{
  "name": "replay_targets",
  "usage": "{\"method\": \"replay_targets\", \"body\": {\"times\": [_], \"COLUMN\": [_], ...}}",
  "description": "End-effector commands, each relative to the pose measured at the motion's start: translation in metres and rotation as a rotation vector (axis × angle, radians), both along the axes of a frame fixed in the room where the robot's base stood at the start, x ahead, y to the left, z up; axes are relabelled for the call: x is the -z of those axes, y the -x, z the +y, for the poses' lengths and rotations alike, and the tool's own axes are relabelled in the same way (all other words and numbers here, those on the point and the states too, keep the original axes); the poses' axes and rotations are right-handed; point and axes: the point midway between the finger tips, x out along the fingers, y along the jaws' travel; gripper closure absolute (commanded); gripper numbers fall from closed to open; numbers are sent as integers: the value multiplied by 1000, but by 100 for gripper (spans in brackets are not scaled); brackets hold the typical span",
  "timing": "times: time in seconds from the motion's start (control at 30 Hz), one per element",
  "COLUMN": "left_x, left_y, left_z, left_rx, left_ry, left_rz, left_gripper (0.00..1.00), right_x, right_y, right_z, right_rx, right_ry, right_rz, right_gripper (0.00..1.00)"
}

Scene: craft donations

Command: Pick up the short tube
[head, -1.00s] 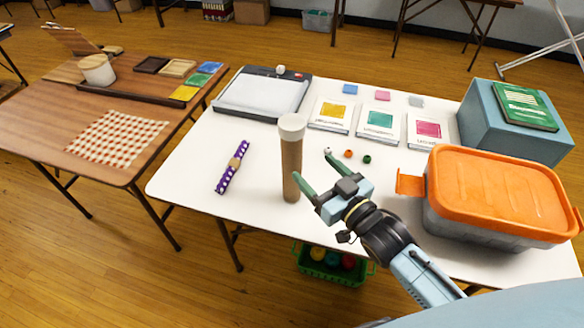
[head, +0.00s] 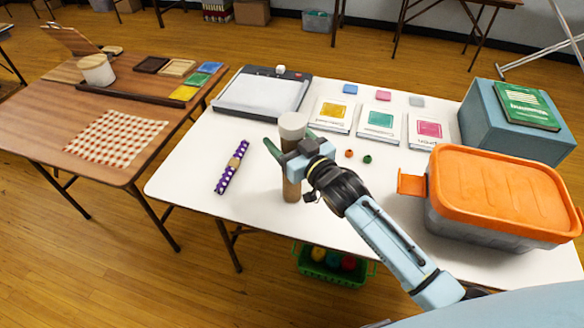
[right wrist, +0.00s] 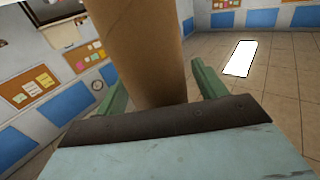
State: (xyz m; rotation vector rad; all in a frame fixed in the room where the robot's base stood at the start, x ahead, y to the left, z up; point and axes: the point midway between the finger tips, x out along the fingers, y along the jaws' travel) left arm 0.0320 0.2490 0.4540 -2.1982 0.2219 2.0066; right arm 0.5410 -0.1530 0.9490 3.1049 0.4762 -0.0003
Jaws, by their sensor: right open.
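The tube (head: 292,190) is brown cardboard with a white cap and stands upright near the front edge of the white table. My right gripper (head: 288,143) is open around its upper part, below the cap, with a green finger on each side. In the right wrist view the tube (right wrist: 140,50) rises between the two green fingers of the gripper (right wrist: 160,88). The gripper and wrist hide part of the tube in the head view. I cannot tell whether the fingers touch it. My left gripper is not in view.
A purple dotted band (head: 232,167) lies left of the tube. A paper trimmer (head: 262,95) is behind it. An orange-lidded bin (head: 500,195) and a blue box (head: 515,135) stand at the right. A green crate (head: 330,268) sits under the table.

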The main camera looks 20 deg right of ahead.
Motion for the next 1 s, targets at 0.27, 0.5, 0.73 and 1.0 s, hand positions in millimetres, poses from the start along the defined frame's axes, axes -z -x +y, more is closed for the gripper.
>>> {"method": "replay_targets", "body": {"times": [0.27,0.5,0.73,1.0], "left_x": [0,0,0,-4], "left_y": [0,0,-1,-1], "left_z": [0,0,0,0], "left_rx": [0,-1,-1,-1], "left_ry": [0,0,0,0], "left_rz": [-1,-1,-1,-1], "left_gripper": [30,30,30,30], "right_x": [0,0,-1,-15], "right_y": [0,0,0,0], "right_z": [0,0,0,0], "right_rx": [0,0,0,-1], "right_ry": [0,0,0,0], "right_rz": [0,0,-1,-4], "right_gripper": [41,73,91,91]}}
